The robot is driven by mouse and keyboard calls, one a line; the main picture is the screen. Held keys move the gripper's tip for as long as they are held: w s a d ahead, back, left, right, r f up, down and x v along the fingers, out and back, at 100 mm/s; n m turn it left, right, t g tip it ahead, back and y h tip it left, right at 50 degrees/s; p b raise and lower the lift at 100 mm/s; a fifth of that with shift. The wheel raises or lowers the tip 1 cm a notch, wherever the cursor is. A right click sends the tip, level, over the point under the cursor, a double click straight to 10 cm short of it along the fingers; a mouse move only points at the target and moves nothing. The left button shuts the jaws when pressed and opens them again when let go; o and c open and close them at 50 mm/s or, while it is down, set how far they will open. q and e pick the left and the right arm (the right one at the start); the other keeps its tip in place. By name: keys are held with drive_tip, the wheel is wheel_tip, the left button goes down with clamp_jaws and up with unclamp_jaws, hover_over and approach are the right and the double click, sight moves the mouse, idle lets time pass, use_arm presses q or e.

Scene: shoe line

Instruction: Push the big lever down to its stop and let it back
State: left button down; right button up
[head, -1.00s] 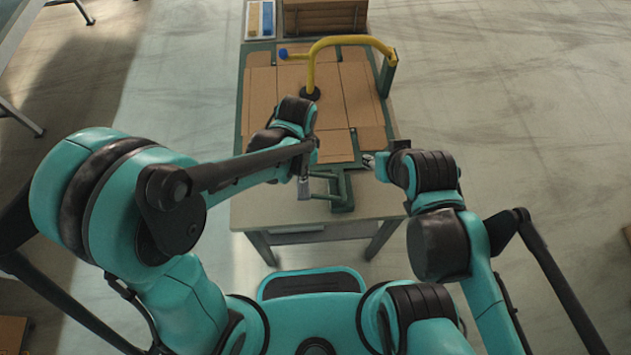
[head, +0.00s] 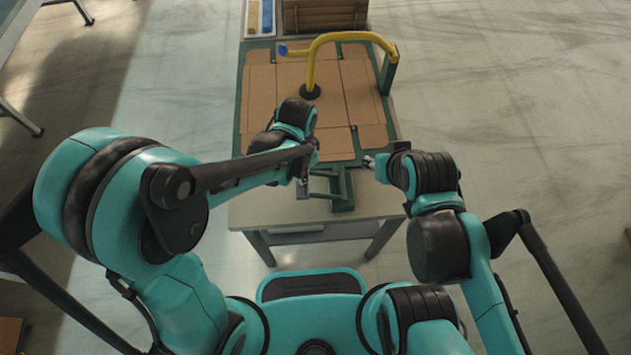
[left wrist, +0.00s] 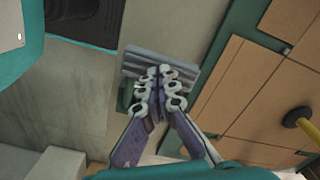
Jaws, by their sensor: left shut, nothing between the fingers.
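A green frame-like lever (head: 325,174) stands at the table's front edge. I take it for the big lever. In the left wrist view a grey ribbed plate (left wrist: 135,56) lies right under my left fingertips. My left gripper (head: 303,191) is shut and empty, pointing down at it; in the left wrist view its fingertips (left wrist: 160,73) overlap the plate. I cannot tell whether they press on it. My right gripper (head: 368,161) hangs to the right of the lever, clear of it, too small to read.
A yellow bent arm (head: 326,38) with a blue knob (head: 282,49) and a black disc (head: 310,91) spans the brown panels (head: 355,85) behind. A green post (head: 388,72) stands at its right end. A wooden crate (head: 325,15) and a small tray (head: 260,17) stand farther back.

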use_arm(q)
drive_tip(key=shift+f+b, duration=2.15)
drive_tip(key=shift+f, duration=0.5)
drive_tip(key=shift+r, duration=0.1)
wheel_tip(320, 180, up, 12)
drive_tip(key=p, duration=0.9)
drive_tip(key=shift+p, duration=0.35)
